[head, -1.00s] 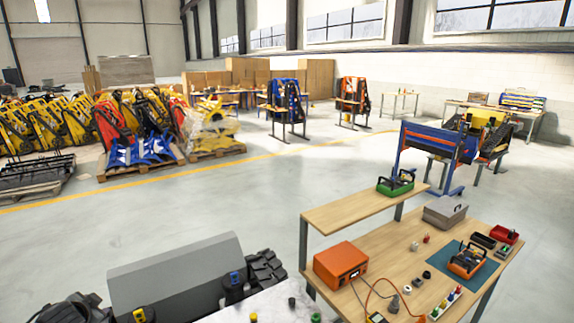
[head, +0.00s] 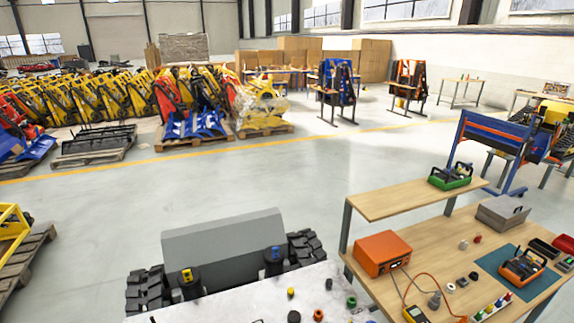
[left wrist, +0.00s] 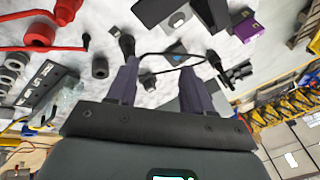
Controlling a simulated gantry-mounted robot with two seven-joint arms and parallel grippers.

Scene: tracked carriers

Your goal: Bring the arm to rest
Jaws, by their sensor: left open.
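My left gripper (left wrist: 170,55) shows only in the left wrist view. Its two dark fingers are spread apart, with a clear gap between them. A thin black cable (left wrist: 160,54) shows between the fingertips; I cannot tell whether it touches them. The fingers point toward a pale, speckled worktop (left wrist: 108,22) with small parts on it. No arm or gripper of mine shows in the head view, and my right gripper is in neither view.
The pale worktop (head: 255,300) with small parts is at the bottom of the head view. A wooden bench (head: 445,245) at right carries an orange box (head: 382,253), a multimeter (head: 413,313) and a grey case (head: 503,212). A purple block (left wrist: 246,28) lies near the gripper. Open floor lies beyond.

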